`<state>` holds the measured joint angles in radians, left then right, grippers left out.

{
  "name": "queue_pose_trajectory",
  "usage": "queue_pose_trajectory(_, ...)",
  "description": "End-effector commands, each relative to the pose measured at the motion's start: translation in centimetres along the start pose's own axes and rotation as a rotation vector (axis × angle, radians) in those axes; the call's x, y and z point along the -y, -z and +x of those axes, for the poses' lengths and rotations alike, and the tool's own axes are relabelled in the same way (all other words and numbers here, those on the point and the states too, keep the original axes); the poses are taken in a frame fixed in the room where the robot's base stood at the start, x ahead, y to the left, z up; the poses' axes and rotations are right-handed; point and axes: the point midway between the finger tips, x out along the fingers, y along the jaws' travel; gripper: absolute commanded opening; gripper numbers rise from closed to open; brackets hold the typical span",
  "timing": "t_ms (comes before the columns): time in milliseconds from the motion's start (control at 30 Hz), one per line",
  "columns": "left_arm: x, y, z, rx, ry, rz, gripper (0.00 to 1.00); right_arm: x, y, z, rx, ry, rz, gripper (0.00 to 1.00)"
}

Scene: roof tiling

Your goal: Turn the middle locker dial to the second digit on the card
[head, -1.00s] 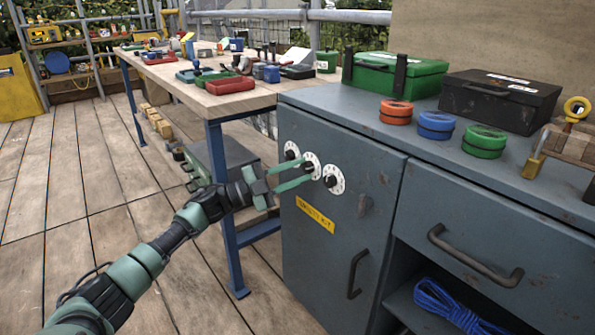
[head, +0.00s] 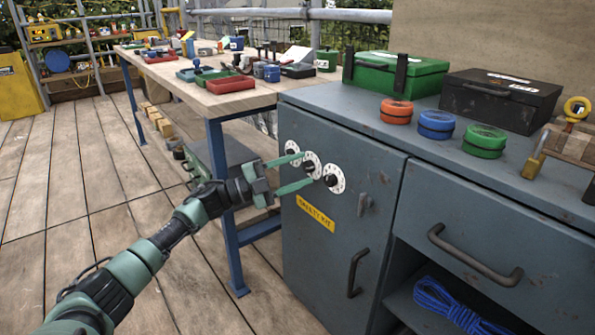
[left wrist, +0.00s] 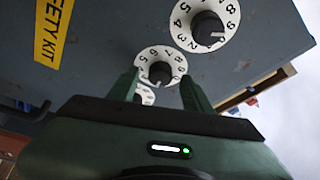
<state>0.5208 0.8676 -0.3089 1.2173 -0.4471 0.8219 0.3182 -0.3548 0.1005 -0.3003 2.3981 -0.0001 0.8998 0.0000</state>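Three white numbered dials with black knobs sit in a slanted row on the grey locker door (head: 340,225). The middle dial (head: 313,158) is partly covered by my left gripper (head: 308,167), whose green fingers are spread on either side of its knob. In the left wrist view the middle dial (left wrist: 161,55) lies between the tips of the open left gripper (left wrist: 161,79), with gaps beside the knob. Its pointer digit is unclear. The right-hand dial (head: 334,178) shows in full, and the left-hand dial (head: 291,148) is just above the upper finger. I cannot make out the card. My right gripper is not in view.
A yellow SAFETY KIT label (head: 315,214) and a black door handle (head: 357,272) are below the dials. A wooden workbench (head: 215,100) with a blue leg (head: 226,205) stands close behind my left arm.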

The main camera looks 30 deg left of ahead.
Motion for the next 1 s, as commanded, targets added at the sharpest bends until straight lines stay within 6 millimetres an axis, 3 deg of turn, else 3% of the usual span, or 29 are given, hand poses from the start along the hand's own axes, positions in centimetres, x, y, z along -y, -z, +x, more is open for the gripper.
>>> queue_pose_trajectory(233,0.0,0.0,-0.8,0.002,-0.002,0.000,0.50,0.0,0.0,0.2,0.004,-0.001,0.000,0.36)
queue_pose_trajectory(633,0.0,0.0,-7.0,0.002,-0.002,-0.001,0.50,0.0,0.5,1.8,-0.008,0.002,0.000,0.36)
queue_pose_trajectory(1000,0.0,0.0,-7.8,0.000,0.000,0.000,0.50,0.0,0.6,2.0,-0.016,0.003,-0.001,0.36)
